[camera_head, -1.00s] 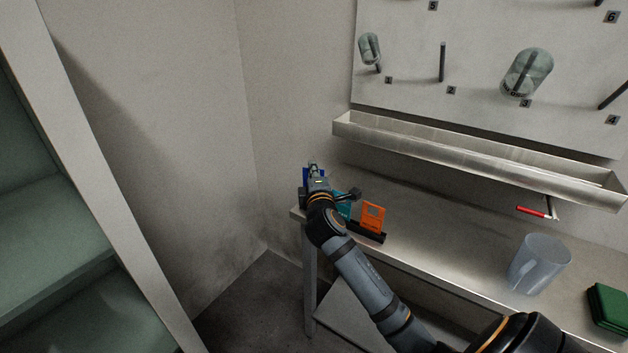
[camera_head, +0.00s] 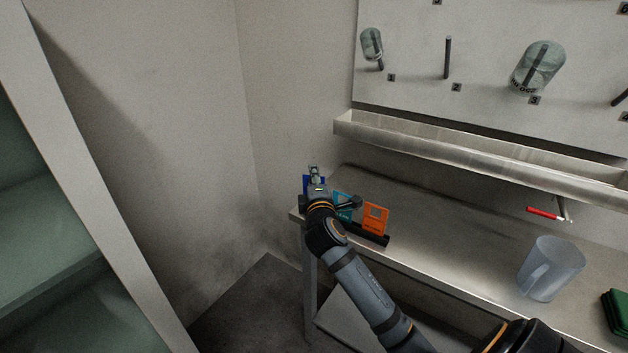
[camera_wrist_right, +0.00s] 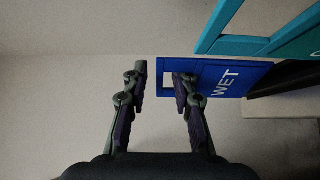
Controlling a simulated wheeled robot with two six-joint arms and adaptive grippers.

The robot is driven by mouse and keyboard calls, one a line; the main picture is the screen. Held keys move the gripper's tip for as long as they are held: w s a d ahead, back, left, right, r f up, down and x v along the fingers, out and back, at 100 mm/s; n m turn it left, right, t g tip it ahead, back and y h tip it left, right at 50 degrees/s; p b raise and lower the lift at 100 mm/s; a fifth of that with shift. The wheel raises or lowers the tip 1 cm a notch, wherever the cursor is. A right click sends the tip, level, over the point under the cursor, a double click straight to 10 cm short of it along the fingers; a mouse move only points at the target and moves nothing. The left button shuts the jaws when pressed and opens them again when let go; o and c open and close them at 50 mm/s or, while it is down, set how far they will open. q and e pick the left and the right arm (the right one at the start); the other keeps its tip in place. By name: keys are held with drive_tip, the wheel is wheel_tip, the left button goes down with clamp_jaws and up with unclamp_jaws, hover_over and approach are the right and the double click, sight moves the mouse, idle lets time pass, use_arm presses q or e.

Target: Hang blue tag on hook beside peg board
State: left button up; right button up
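The blue tag (camera_head: 308,182), marked WET, shows in the head view behind my right gripper, at the left end of the bench. In the right wrist view the blue tag (camera_wrist_right: 235,78) has a slot at its left end. My right gripper (camera_head: 315,174) is open, and its fingers (camera_wrist_right: 160,85) are apart in the wrist view. The tag's slotted end reaches into the gap, and the right finger overlaps it; contact cannot be told. The peg board (camera_head: 490,60) is on the back wall. I cannot make out a hook beside it. My left gripper is not in view.
A teal tag (camera_head: 342,204) and an orange tag (camera_head: 376,217) stand in a dark holder (camera_head: 372,238) close to my gripper. A metal trough (camera_head: 450,147) runs below the board. A clear jug (camera_head: 552,268) and green box (camera_head: 617,311) are at right.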

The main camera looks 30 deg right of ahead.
drive_tip(key=v, duration=1.2)
drive_tip(key=shift+b, duration=0.35)
drive_tip(key=w+a+f+m+g+y, duration=0.1)
drive_tip(key=a+f+g+y, duration=0.2)
drive_tip(key=f, duration=1.5)
drive_tip(key=a+f+m+g+y, duration=0.1)
drive_tip(key=a+f+g+y, duration=0.15)
drive_tip(key=f, duration=1.55)
drive_tip(key=s+f+m+g+y, duration=0.1)
drive_tip(key=s+f+m+g, duration=0.1)
drive_tip(key=s+f, duration=0.85)
drive_tip(key=s+f+m+g+y, duration=0.1)
drive_tip(key=s+f+m+g, duration=0.2)
drive_tip(key=s+f, duration=0.7)
drive_tip(key=s+d+f+m+g, duration=0.1)
drive_tip(key=s+f+m+g, duration=0.1)
drive_tip(key=s+f, duration=0.4)
drive_tip(key=s+d+f+m+g, duration=0.1)
drive_tip(key=s+f, duration=0.5)
drive_tip(key=s, duration=0.7)
drive_tip(key=shift+f+m+g, duration=0.35)
drive_tip(key=shift+m+g, duration=0.2)
drive_tip(key=shift+m, duration=0.55)
